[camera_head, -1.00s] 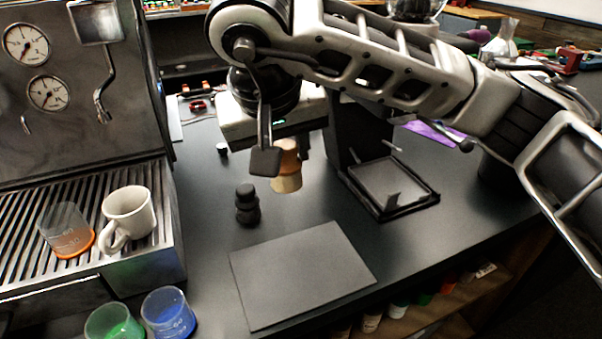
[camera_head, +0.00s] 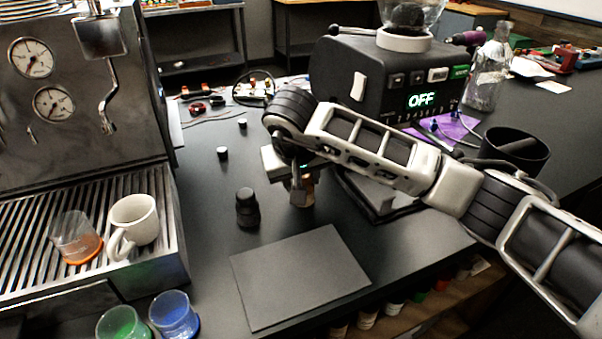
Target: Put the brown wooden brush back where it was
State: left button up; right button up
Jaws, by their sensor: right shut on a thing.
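The brown wooden brush (camera_head: 307,192) is in my right gripper (camera_head: 301,190), which is shut on it. It is seen over the counter to the right of the small black tamper-like piece (camera_head: 247,208) and beyond the grey mat (camera_head: 300,277). The fingers and wrist cover most of the brush; only part of its brown side shows. I cannot tell whether its lower end touches the counter. My left gripper is not in view.
The espresso machine's drip tray (camera_head: 60,225) with a white cup (camera_head: 133,222) stands at left. Green (camera_head: 122,325) and blue (camera_head: 174,315) cups are at front. The grinder (camera_head: 400,85) and a black bin (camera_head: 515,152) are behind my right arm.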

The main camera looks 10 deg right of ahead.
jog(key=shift+f, duration=0.2)
jog(key=o, duration=0.9)
jog(key=shift+o, duration=0.2)
jog(key=shift+r, duration=0.15)
jog(key=b+v, duration=0.1)
jog(key=v, duration=1.1)
